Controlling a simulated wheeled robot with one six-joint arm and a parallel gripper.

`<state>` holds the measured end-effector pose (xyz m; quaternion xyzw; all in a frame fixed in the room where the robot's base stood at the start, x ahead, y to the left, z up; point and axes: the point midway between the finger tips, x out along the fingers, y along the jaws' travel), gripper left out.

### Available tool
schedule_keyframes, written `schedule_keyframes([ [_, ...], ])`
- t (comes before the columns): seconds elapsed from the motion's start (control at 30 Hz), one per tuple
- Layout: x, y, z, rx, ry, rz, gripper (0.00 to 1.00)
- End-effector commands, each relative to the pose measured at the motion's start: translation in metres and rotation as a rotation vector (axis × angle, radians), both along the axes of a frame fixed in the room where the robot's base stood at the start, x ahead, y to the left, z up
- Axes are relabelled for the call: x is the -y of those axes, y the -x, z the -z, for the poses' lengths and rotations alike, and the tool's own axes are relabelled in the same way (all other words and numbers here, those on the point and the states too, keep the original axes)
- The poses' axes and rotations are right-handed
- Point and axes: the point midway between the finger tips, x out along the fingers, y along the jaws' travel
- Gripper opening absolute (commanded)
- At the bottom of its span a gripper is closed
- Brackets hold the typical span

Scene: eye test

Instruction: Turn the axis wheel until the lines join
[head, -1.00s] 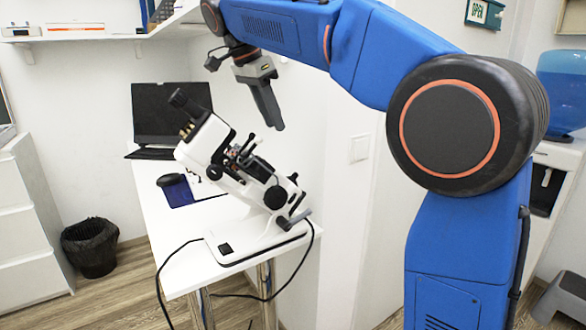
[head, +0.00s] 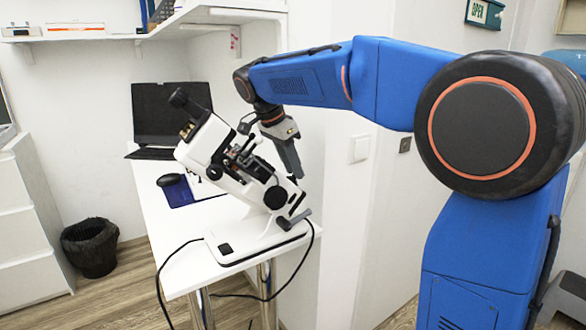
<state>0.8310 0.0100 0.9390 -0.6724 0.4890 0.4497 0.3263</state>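A white eye-test instrument (head: 200,145) with a tilted tube and black eyepiece stands on the white table. It has a large black round knob (head: 276,197) low on its side and a smaller black knob (head: 214,172) higher up. I cannot tell which of them is the axis wheel. The lines are not visible from here. My gripper (head: 296,170) points down, just above and right of the large knob in the picture. Its dark fingers overlap each other in this view, so their opening is hidden. I see no clear contact with the instrument.
The white table (head: 160,225) also bears a laptop (head: 172,110), a dark mouse (head: 170,180) and a blue pad (head: 180,194). A shelf (head: 215,14) hangs above. A wall is close to the right. A black cable (head: 165,270) hangs off the table; a bin (head: 91,246) stands left.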

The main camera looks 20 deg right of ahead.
Motion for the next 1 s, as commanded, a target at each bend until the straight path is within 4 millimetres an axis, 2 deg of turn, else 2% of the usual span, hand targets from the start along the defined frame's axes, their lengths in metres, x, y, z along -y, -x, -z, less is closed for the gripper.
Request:
schedule_keyframes([
  [0.37,0.002,-0.001,0.005,0.001,0.0,0.0,0.27],
  [0.4,0.002,-0.001,0.005,0.001,0.0,0.0,0.23],
  [0.5,0.002,-0.001,0.005,0.001,0.0,0.0,0.0],
  [0.77,0.001,-0.003,0.006,-0.018,0.006,-0.018,0.0],
  [1.0,-0.005,-0.016,0.007,-0.143,0.047,-0.151,0.0],
])
